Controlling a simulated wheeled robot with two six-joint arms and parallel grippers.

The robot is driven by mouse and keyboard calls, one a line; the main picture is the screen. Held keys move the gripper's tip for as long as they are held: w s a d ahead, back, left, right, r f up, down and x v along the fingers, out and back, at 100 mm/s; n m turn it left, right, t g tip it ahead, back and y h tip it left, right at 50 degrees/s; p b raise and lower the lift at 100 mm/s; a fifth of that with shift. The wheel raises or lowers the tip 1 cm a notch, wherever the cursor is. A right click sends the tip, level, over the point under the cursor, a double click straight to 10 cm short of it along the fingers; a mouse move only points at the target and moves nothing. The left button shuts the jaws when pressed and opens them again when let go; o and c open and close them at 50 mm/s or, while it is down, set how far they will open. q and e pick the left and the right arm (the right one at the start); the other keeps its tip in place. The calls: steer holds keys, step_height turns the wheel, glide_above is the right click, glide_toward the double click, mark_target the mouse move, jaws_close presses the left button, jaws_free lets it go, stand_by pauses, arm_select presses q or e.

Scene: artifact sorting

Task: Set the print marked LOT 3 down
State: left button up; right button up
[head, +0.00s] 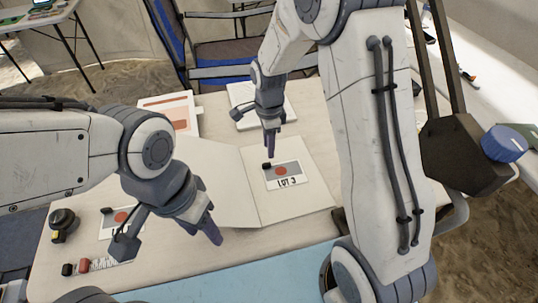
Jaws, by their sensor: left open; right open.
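The print marked LOT 3 (287,174) is a pale card with a grey panel and a red-orange disc. It lies flat on the right page of an open cream folder (313,207) on the table. My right gripper (254,131) is open, with its fingers spread just beyond the print's upper left edge; I cannot tell whether a finger touches anything. My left gripper (168,240) is open and empty above the table's left part. Its fingers partly cover a second card with a red disc (120,217), whose marking I cannot read.
A tape measure (63,222), a scale strip (108,264) and small red and black pieces lie at the left front. A white and orange sheet (172,112) and a white slab lie at the back. Blue folding chairs (225,55) stand behind. My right arm hides the table's right side.

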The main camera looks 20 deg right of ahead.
arm_select(q)
steer(key=shift+r, duration=0.1)
arm_select(e)
step_height(320, 180, up, 6)
steer(key=shift+f, duration=0.25)
